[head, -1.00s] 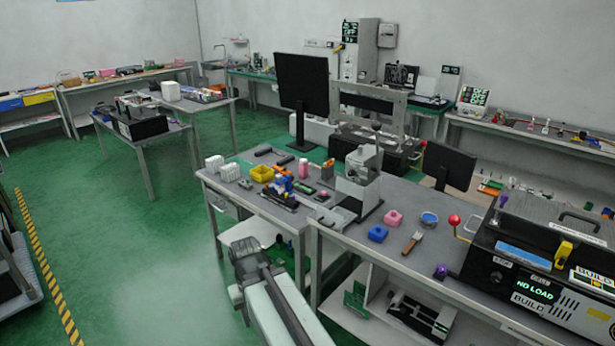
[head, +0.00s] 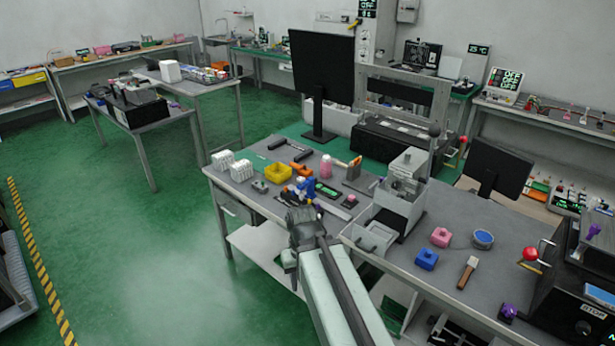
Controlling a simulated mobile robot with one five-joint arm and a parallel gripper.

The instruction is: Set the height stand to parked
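No thing in view carries a readable height stand label, so I cannot tell for sure which one it is. A grey-white lever fixture (head: 402,190) with an upright rod and dark knob stands on the near bench, right of my gripper. A small blue device (head: 301,188) on a dark base lies on the bench just beyond my gripper. My gripper (head: 302,214) is at the bench's front edge, seen from behind. Its fingers are not clear, and I see nothing held in it. Whether it touches the bench or the blue device cannot be told.
The near bench (head: 400,258) also bears a yellow bin (head: 278,173), a monitor (head: 322,75), a pink block (head: 441,237), a blue block (head: 426,260) and a brush (head: 467,272). A dark machine with a red-knobbed lever (head: 530,254) stands at right. Green floor at left is open.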

